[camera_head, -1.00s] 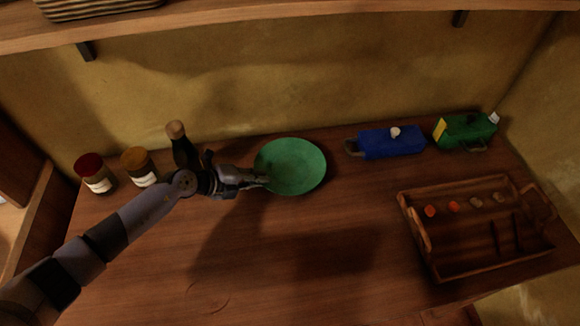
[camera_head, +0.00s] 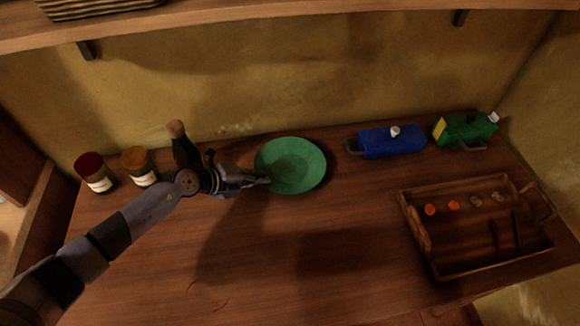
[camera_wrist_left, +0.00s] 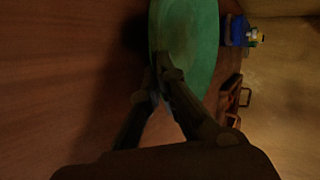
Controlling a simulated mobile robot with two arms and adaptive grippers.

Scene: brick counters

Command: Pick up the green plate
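The green plate (camera_head: 297,160) lies near the back of the wooden counter, at the middle of the head view. My left gripper (camera_head: 265,181) reaches it from the left, with its fingertips at the plate's left rim. In the left wrist view, the fingers (camera_wrist_left: 160,66) come together at the near rim of the plate (camera_wrist_left: 190,35) and look shut on it. Whether the plate touches the counter is hard to tell. My right gripper is not in view.
A dark bottle (camera_head: 184,152) stands just behind my left wrist, with two jars (camera_head: 138,166) (camera_head: 94,173) to its left. A blue container (camera_head: 390,143), a green container (camera_head: 465,130) and a wooden tray (camera_head: 430,255) are at the right. The front middle of the counter (camera_head: 300,270) is clear.

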